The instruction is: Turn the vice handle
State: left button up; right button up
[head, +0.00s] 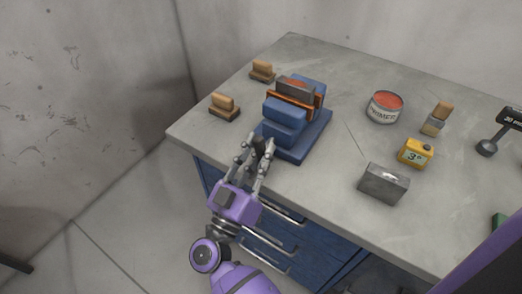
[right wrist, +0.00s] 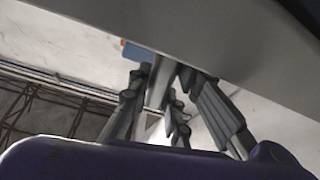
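The blue vice (head: 285,115) stands near the table's front left edge, with an orange-edged dark block in its jaws. My right gripper (head: 256,148) reaches up to the vice's front side from beyond the table edge. Its fingers are spread apart. A grey metal bar, apparently the vice handle (right wrist: 160,82), shows between the fingers in the right wrist view. I cannot tell whether the fingers touch it. The handle is mostly hidden by the fingers in the head view. A small blue part of the vice (right wrist: 135,50) also shows in the wrist view. My left gripper is not in view.
The grey tabletop (head: 330,165) has blue drawers (head: 290,245) with bar handles below its front edge. Two wooden brushes or blocks (head: 224,104) lie left of the vice. A primer can (head: 384,107), a yellow gauge (head: 415,153) and a grey metal block (head: 383,184) stand to the right.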

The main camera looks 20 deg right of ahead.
grip_shut()
jog(key=m+g+h+b, duration=0.1)
jog(key=m, duration=0.1)
jog(key=shift+f+m, duration=0.1)
jog(key=shift+m, duration=0.3)
jog(key=m+g+h+b, duration=0.1)
jog(key=m, duration=0.2)
jog(key=m+g, duration=0.2)
jog(key=m, duration=0.1)
jog(key=shift+s+h+b, duration=0.1)
jog(key=shift+h+b, duration=0.3)
jog(key=m+g, duration=0.1)
jog(key=m, duration=0.2)
jog(key=m+g+b, duration=0.1)
jog(key=m+g, duration=0.1)
jog(key=m, duration=0.1)
jog(key=shift+d+m+h, duration=0.15)
jog(key=shift+m+h, duration=0.15)
jog(key=shift+m, duration=0.1)
jog(key=shift+m+g, duration=0.3)
jog(key=shift+m, duration=0.5)
jog(key=shift+s, duration=0.1)
